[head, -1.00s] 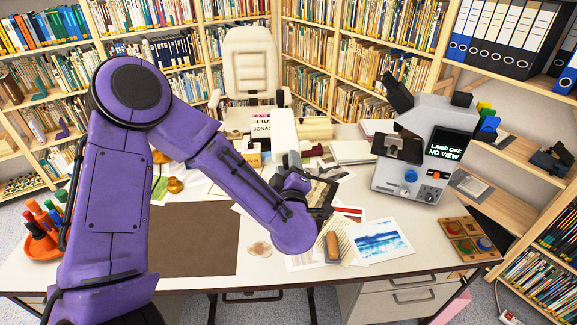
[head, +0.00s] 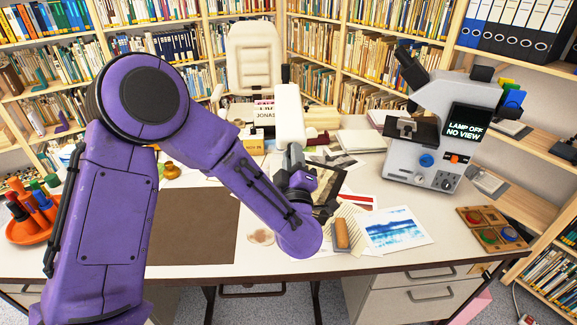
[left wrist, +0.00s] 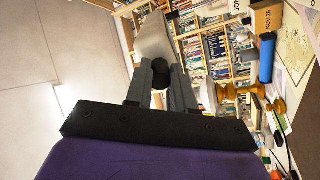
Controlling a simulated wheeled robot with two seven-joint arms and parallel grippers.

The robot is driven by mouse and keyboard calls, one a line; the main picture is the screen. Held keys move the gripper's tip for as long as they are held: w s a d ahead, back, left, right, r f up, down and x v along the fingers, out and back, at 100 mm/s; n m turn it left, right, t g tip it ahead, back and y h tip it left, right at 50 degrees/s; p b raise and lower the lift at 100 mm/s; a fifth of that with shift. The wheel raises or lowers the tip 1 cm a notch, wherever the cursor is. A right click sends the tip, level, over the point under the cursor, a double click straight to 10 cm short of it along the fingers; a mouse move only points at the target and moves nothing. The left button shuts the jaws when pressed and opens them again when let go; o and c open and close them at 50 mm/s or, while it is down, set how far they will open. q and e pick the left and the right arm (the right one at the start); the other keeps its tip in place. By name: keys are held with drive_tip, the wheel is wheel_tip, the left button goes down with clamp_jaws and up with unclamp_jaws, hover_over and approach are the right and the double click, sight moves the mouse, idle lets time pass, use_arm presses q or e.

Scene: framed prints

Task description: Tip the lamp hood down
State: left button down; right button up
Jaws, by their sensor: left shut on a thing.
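The lamp hood (head: 289,112) is a cream, elongated shade above the middle of the desk in the head view, with a dark piece at its top. My left gripper (head: 294,156) is just below its lower end, with my purple arm reaching in from the left. In the left wrist view, the two grey fingers of my left gripper (left wrist: 157,88) are closed around a dark round knob (left wrist: 160,73) at the end of the pale hood (left wrist: 153,40). The lamp's stand and joint are not clearly visible. My right gripper is out of view.
A microscope (head: 430,138) with a "LAMP OFF NO VIEW" screen stands right of the hood. Prints, including a blue one (head: 396,229), lie at the front right. A brown mat (head: 183,226) and an orange tray of bottles (head: 34,228) are left. A chair (head: 252,60) stands behind.

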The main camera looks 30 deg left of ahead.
use_arm(q)
drive_tip(key=shift+f, duration=0.1)
drive_tip(key=c, duration=1)
unclamp_jaws()
drive_tip(key=shift+o, duration=0.2)
drive_tip(key=shift+d, duration=0.1)
drive_tip(key=b+v, duration=0.2)
drive_tip(key=v, duration=0.8)
drive_tip(key=shift+s+f+b, duration=0.2)
drive_tip(key=shift+s+b, duration=0.05)
drive_tip(key=shift+b, duration=0.1)
